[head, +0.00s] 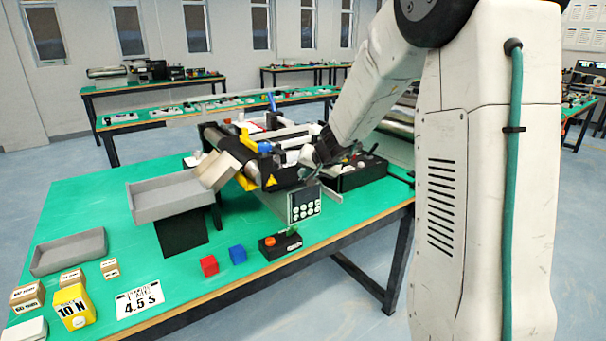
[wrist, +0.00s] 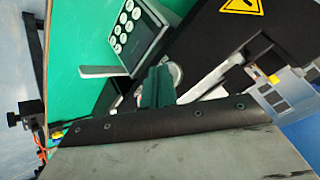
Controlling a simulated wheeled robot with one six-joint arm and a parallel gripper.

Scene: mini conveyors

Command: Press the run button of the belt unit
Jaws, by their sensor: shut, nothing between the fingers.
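The belt unit (head: 268,150) stands on the green table, with blue and yellow parts. Its dark control panel (head: 304,206) hangs at the front and carries several pale round buttons. The panel also shows at the top of the wrist view (wrist: 138,30); its labels are too small to read, so I cannot tell which button is run. A small black box (head: 281,243) with an orange button and a green part stands on the table in front. My gripper (head: 309,168) is shut and empty, above the panel beside the belt unit, largely hidden among dark parts.
A grey tray (head: 170,212) on a black stand is left of the unit. A red block (head: 209,265), a blue block (head: 237,254), a yellow weight (head: 74,308) and a time sign (head: 139,300) lie along the front. Another black control box (head: 358,172) stands at right.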

